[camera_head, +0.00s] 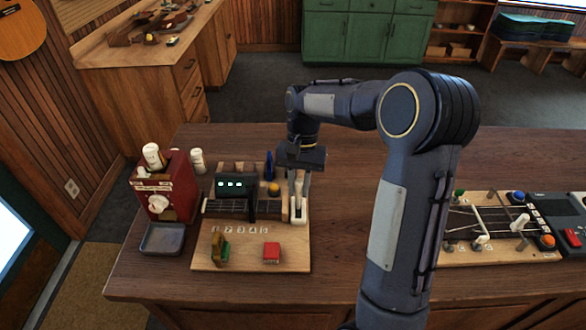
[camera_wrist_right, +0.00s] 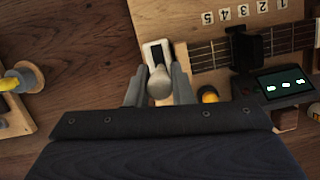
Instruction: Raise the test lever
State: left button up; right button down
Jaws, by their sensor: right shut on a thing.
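The test lever (camera_wrist_right: 159,82) is a pale knob on a white slotted base (camera_wrist_right: 154,50), at the edge of a light wooden board. In the head view the white lever (camera_head: 298,196) stands at the board's right side, roughly upright. My right gripper (camera_wrist_right: 160,88) has its two grey fingers on either side of the knob and is shut on it. In the head view the right gripper (camera_head: 299,172) comes down over the lever from above, and its palm hides the top of the lever. My left gripper is not in view.
The board (camera_head: 250,262) also carries a fretted neck, a small display (camera_head: 236,184) with lit green marks, a red block (camera_head: 271,253) and numbered labels. A red box (camera_head: 168,187) stands left. Another board (camera_head: 470,257) with knobs lies right, beyond my arm.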

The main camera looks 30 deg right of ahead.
jog(key=shift+w+d+r+g+y+p, duration=0.1)
jog(key=shift+w+d+g+y+p, duration=0.25)
jog(key=shift+w+g+y+p, duration=0.2)
jog(key=shift+w+d+f+g+y, duration=0.25)
jog(key=shift+w+g+y, duration=0.15)
jog(key=shift+g, duration=0.25)
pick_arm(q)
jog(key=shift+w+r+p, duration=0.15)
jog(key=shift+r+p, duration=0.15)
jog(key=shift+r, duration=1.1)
pick_arm(e)
jog(key=shift+w+d+f+g+y, duration=0.15)
jog(key=shift+w+d+g+y, duration=0.1)
jog(key=shift+w+g, duration=0.3)
jog(key=shift+s, duration=0.1)
jog(key=c, duration=1.3)
grip_release()
